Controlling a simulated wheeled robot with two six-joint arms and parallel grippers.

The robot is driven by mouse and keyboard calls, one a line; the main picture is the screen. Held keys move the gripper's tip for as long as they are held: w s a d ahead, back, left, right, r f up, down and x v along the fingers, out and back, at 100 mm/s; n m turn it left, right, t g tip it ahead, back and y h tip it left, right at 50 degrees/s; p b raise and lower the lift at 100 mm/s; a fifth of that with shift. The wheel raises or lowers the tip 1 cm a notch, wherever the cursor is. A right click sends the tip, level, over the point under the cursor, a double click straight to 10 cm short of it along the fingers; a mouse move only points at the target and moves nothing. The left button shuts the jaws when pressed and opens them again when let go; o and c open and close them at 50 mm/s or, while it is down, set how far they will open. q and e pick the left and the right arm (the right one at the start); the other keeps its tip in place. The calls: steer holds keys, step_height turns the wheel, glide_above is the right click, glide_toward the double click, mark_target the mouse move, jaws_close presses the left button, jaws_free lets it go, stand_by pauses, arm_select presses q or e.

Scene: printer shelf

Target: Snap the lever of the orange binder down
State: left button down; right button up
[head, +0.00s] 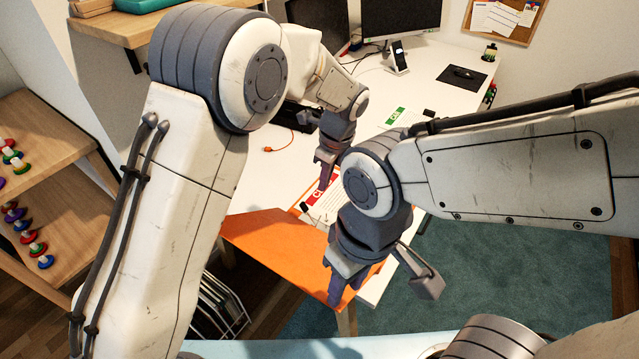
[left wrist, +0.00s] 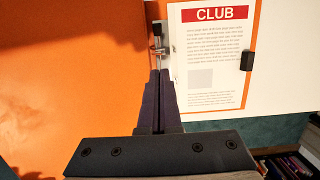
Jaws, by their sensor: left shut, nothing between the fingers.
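The orange binder (head: 270,240) lies open at the near edge of the white desk, its orange cover toward me. Its metal lever mechanism (left wrist: 156,42) shows along the spine in the left wrist view; whether the lever stands up or lies down I cannot tell. A white sheet headed CLUB (left wrist: 208,65) lies beside it. My left gripper (head: 325,182) is shut and empty, its fingertips (left wrist: 160,75) just by the mechanism; contact is unclear. My right gripper (head: 337,295) hangs over the binder's near right part, and its finger gap is not clear.
The white desk (head: 265,180) carries a monitor (head: 400,18), a phone on a stand (head: 397,58), a mouse mat (head: 462,77) and a green-headed sheet (head: 402,118). An orange-ended cable (head: 270,149) lies on it. A black clip (left wrist: 247,60) sits at the CLUB sheet's edge. A wooden shelf (head: 50,140) stands left.

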arm_select(q)
glide_toward(307, 210)
steer(key=d+f, duration=0.1)
steer(key=s+d+f, duration=0.1)
steer(key=shift+s+f+p, duration=0.15)
steer(key=shift+f+p, duration=0.2)
arm_select(e)
steer(key=shift+r, duration=0.4)
arm_select(q)
steer(key=w+a+f, duration=0.1)
steer(key=w+a+f+p, duration=0.1)
steer(key=shift+a+f, duration=0.35)
steer(key=shift+f, duration=0.05)
arm_select(e)
steer(key=shift+r, duration=0.45)
